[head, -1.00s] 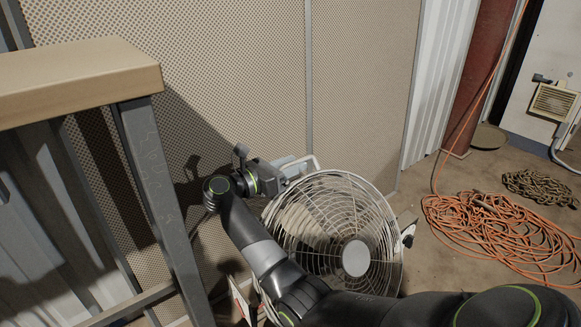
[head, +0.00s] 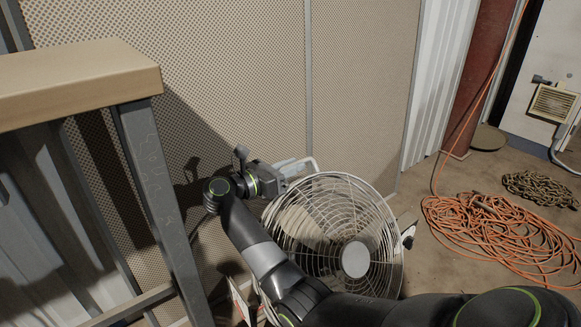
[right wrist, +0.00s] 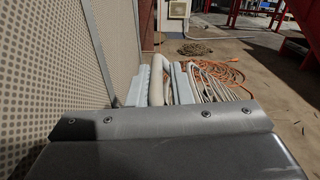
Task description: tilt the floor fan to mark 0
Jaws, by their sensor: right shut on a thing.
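The floor fan (head: 330,235) stands on the floor by the perforated wall, with a round wire cage and a pale hub. Its light handle (head: 314,163) rises at the top of the cage. My right gripper (head: 290,168) is at the handle, at the cage's upper left. In the right wrist view the jaws (right wrist: 165,90) are shut on the handle (right wrist: 156,80), with the cage wires (right wrist: 205,85) just beyond. The tilt scale and mark 0 cannot be made out. The fan's base is mostly hidden behind my right arm. My left gripper is not in view.
A wooden-topped bench (head: 80,85) with grey metal legs stands at the left. The perforated wall (head: 240,70) is close behind the fan. An orange cable heap (head: 500,235) and a chain (head: 540,187) lie on the floor at the right.

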